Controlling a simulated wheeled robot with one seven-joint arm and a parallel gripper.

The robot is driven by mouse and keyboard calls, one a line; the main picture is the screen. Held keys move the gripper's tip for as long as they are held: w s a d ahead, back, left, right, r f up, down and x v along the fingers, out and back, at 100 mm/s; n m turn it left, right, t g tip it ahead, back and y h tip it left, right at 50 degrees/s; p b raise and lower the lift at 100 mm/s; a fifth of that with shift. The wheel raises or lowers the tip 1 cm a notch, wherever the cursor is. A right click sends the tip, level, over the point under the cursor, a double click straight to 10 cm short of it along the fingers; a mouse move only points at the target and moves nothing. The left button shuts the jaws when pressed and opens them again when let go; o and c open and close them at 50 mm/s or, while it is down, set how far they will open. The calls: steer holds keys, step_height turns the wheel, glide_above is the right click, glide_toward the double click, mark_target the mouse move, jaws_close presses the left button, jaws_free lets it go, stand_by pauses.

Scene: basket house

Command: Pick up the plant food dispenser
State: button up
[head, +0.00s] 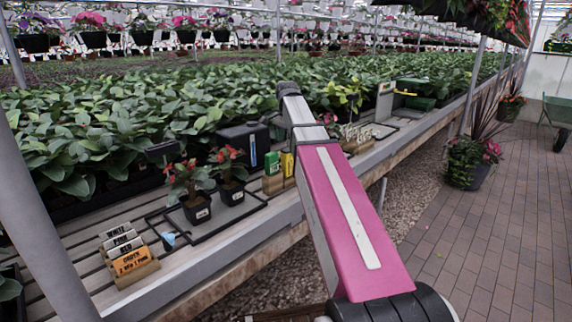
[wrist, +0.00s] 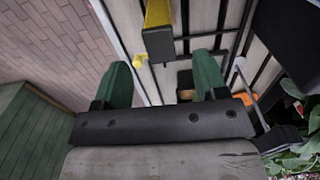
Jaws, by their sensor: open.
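In the wrist view, a yellow object with a dark block-shaped end (wrist: 158,45) shows above and between my fingertips, apart from both. It may be the plant food dispenser, but no label is readable. My gripper (wrist: 164,75) has two green fingers set wide apart, with nothing held between them. In the head view, my arm reaches over the bench and I cannot make out the gripper. A green pack (head: 272,163) and a yellow pack (head: 287,164) stand upright just left of my arm. I cannot tell whether either is the dispenser.
The slatted bench (head: 220,250) holds two potted red-flowered plants (head: 197,208), a black box (head: 242,147) and a wooden label holder with an orange card (head: 131,262). Dense leafy plants fill the back. The brick floor (head: 500,230) at right is mostly open, with a large planter (head: 470,165).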

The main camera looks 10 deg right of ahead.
mark_target(287, 149)
steer(key=shift+f, duration=3.85)
steer(key=c, duration=1.1)
